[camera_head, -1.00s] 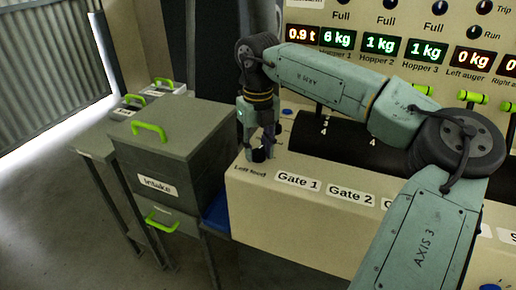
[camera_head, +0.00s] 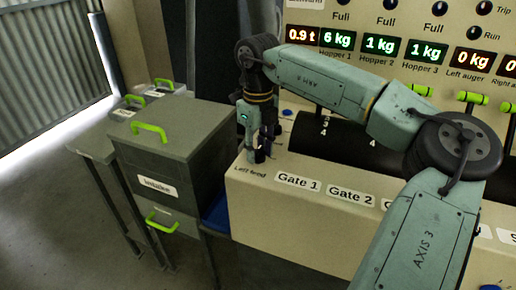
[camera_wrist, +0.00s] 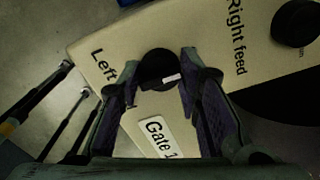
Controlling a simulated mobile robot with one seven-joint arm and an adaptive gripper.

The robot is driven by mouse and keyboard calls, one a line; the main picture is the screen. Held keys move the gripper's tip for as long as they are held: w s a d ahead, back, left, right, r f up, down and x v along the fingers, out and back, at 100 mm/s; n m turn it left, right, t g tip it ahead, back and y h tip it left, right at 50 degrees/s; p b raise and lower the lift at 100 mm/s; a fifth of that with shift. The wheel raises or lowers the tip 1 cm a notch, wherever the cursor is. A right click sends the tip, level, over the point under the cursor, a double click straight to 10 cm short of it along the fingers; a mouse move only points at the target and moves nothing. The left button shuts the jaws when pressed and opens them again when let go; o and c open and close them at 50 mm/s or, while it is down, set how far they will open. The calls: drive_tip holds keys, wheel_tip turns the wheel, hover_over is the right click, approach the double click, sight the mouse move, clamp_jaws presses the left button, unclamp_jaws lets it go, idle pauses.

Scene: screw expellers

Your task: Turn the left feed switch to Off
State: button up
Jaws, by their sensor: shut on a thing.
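The left feed switch (camera_wrist: 157,66) is a round black knob with a white mark on its face, on the beige panel top (camera_wrist: 105,42). In the wrist view it sits between the tips of my gripper (camera_wrist: 158,78), which is shut on it from both sides. In the head view my gripper (camera_head: 260,150) reaches down to the panel's left corner, just above the "Left feed" label (camera_head: 249,173), and largely hides the knob. The white mark points to the right in the wrist view.
A second black knob (camera_wrist: 296,22) stands by the "Right feed" label (camera_wrist: 237,36). The Gate 1 label (camera_head: 298,182) is just right of my gripper. A grey Intake box (camera_head: 157,186) with green handles stands to the left. Lit displays (camera_head: 338,40) line the back panel.

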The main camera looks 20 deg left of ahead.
sight(258, 149)
drive_tip(key=o, duration=1.2)
drive_tip(key=shift+r, duration=0.1)
wheel_tip(258, 149, up, 12)
drive_tip(key=shift+f, duration=0.1)
